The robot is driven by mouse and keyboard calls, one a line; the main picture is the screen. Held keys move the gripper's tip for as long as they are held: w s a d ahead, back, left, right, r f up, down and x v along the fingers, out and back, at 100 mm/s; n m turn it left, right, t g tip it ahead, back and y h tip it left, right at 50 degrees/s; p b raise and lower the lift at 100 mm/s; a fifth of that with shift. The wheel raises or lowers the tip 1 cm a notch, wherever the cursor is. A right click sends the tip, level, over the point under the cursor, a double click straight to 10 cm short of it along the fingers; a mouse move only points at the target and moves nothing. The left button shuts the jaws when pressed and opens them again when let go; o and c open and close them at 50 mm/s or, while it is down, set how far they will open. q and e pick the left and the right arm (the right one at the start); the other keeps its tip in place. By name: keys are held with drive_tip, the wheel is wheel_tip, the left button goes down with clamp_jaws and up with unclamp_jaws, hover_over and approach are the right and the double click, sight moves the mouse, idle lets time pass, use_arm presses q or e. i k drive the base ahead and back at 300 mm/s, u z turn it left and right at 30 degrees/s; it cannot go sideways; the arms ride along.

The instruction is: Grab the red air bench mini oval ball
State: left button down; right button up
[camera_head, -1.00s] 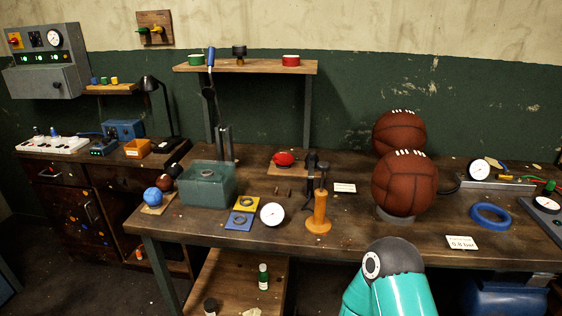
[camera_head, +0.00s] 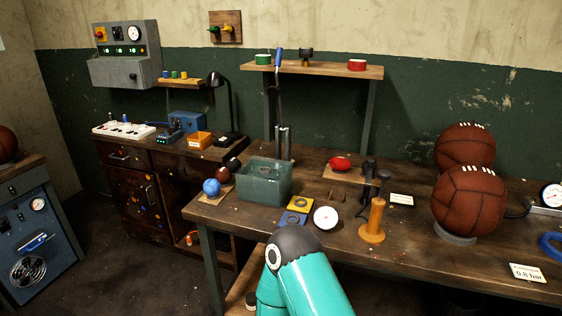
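The red mini oval ball (camera_head: 340,163) lies on a small wooden board (camera_head: 349,175) towards the back of the workbench, behind the wooden-handled tool. A teal arm link of mine with a dark joint rises at the bottom centre, in front of the bench. Neither gripper shows in the head view, so I cannot see how they stand.
A glass water tank (camera_head: 264,182) stands left of the red ball. A wooden-handled tool (camera_head: 373,222) stands upright in front of it. Two large brown leather balls (camera_head: 468,203) are at the right. A white gauge (camera_head: 326,218) lies near the bench's front edge (camera_head: 420,268).

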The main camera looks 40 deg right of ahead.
sight(337, 163)
drive_tip(key=z, duration=0.9)
drive_tip(key=i, duration=0.15)
drive_tip(key=u, duration=2)
drive_tip(key=k, duration=1.45)
drive_tip(key=z, duration=1.55)
drive_tip(key=i, duration=1.05)
drive_tip(key=u, duration=0.25)
